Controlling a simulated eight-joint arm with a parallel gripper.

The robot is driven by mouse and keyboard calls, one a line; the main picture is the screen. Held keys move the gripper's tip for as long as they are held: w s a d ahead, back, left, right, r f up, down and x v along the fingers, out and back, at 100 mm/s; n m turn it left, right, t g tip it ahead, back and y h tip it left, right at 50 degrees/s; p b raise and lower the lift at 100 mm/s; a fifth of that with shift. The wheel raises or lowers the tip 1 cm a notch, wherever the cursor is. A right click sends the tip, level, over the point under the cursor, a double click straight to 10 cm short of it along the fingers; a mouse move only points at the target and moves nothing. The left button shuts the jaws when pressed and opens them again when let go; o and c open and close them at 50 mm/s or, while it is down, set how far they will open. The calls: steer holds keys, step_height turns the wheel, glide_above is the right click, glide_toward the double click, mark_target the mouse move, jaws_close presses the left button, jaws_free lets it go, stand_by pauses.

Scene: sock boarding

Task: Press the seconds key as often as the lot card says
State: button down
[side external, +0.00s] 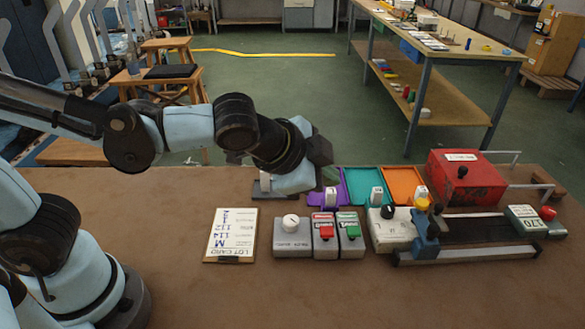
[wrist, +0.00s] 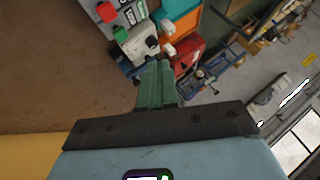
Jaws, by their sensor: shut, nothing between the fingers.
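A lot card (side external: 231,237) on a clipboard lies on the brown table, its writing upside down in the side view; I cannot read a count surely. To its right stand a grey box with a white knob (side external: 291,222), a box with a red key (side external: 326,232) and a box with a green key (side external: 352,232). The key labels are too small to read. The red key (wrist: 107,12) and green key (wrist: 120,33) also show in the wrist view. My gripper (side external: 329,174) is above the table behind these boxes, apart from the keys. Its green fingers (wrist: 158,82) are shut and empty.
Purple (side external: 327,200), teal (side external: 364,184) and orange (side external: 402,184) trays lie behind the keys. A white box with a black knob (side external: 389,236), a blue clamp-like fixture (side external: 427,237) and a red box (side external: 462,177) stand to the right. The table front is clear.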

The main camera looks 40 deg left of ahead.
mark_target(323, 233)
steer(key=shift+d, duration=0.3)
steer(key=shift+f, duration=0.15)
steer(key=shift+f, duration=4.25)
steer(key=shift+f, duration=0.2)
steer(key=shift+f, duration=0.25)
steer(key=shift+f, duration=0.6)
steer(key=shift+r, duration=1.05)
